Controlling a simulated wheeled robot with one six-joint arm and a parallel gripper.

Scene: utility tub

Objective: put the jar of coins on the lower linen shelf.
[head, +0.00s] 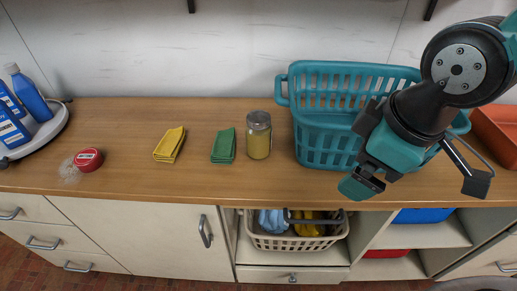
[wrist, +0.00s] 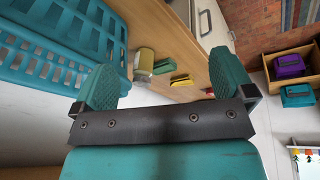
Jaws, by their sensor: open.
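The jar of coins (head: 258,140), clear with yellowish contents and a grey lid, stands upright on the wooden counter, left of the teal basket. It also shows in the wrist view (wrist: 144,66), beyond the fingers. My gripper (head: 362,184) is open and empty at the counter's front edge, before the basket and right of the jar; its teal fingers are spread in the wrist view (wrist: 164,84). Under the counter at right are two open shelf levels. The lower shelf (head: 405,268) holds something red (head: 386,254); the upper holds something blue (head: 424,215). No label shows which are linen shelves.
The teal basket (head: 310,150) stands close beside the jar. A beige basket (head: 298,243) sits below the counter. An orange tray (head: 498,130) is at right.

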